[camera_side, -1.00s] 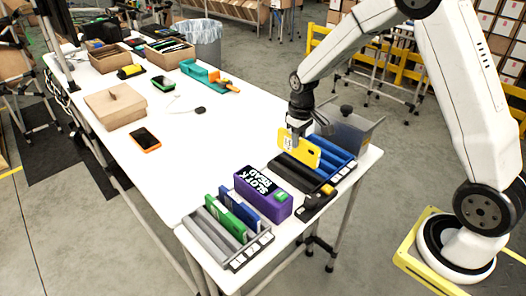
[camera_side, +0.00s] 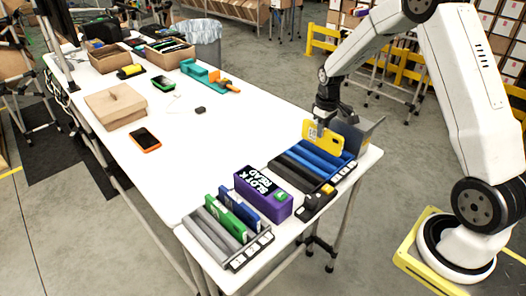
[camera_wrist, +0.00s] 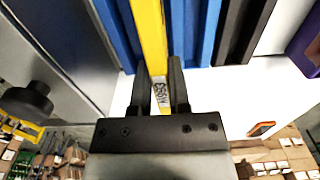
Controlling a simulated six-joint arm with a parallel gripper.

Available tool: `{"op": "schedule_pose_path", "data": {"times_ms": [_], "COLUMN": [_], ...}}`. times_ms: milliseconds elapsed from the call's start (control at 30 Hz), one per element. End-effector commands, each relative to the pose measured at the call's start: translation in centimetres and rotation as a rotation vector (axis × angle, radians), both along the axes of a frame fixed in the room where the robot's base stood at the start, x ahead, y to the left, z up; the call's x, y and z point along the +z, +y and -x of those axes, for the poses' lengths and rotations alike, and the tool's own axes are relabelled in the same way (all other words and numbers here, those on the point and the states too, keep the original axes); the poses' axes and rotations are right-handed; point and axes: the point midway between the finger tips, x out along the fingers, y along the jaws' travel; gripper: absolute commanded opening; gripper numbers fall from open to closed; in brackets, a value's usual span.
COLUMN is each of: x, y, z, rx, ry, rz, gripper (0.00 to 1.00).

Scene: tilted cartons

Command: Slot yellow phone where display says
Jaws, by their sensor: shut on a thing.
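The yellow phone (camera_side: 328,143) is held upright at the far end of the rack of blue and black slots (camera_side: 290,167). My gripper (camera_side: 320,131) is shut on its upper left part. In the wrist view the phone (camera_wrist: 150,38) shows edge-on between the two fingers (camera_wrist: 160,88), over the blue part of the rack (camera_wrist: 197,30), with blue dividers on both sides. I cannot tell whether its lower edge is inside a slot. The purple display box (camera_side: 265,202) shows white text that reads like "SLOT K READ", partly unclear.
A grey rack (camera_side: 213,240) holds green and blue phones at the front. A black device with a yellow part (camera_side: 316,203) sits beside the display. A grey panel (camera_side: 358,134) stands behind the phone. An orange-edged phone (camera_side: 146,140) lies on the table; the table's middle is mostly clear.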

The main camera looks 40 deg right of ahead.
Motion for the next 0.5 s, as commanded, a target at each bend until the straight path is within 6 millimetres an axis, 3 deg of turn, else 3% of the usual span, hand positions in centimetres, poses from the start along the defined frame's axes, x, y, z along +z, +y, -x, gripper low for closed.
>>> {"op": "schedule_pose_path", "data": {"times_ms": [500], "x": [-2.3], "y": [0.0], "z": [0.0], "rx": [0.000], "ry": [0.000], "rz": [0.000], "gripper": [0.00]}}
